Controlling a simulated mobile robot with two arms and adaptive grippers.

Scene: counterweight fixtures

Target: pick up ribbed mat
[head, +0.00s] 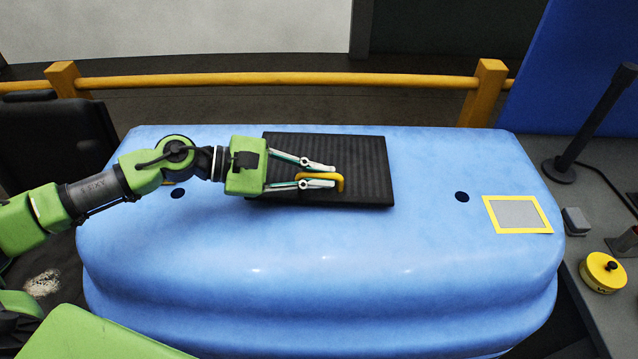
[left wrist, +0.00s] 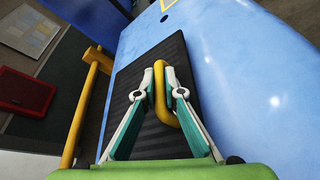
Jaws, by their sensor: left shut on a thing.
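The ribbed mat (head: 368,160) is a black rectangle with fine ridges, lying on the blue counter (head: 330,250). A yellow handle (head: 340,181) stands on its upper face. My left gripper (head: 332,175) reaches in from the left over the mat, its fingers shut on the yellow handle. In the left wrist view the fingertips (left wrist: 165,94) close around the yellow handle (left wrist: 162,90), with the ribbed mat (left wrist: 140,100) beneath. I cannot tell whether the mat is lifted off the counter. My right gripper is in neither view.
A yellow-framed grey square (head: 518,214) is marked on the counter's right side. Dark round holes (head: 462,197) flank the mat. A yellow rail (head: 280,80) runs behind the counter. A yellow disc weight (head: 603,272) sits on the grey surface at right. The counter's front is clear.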

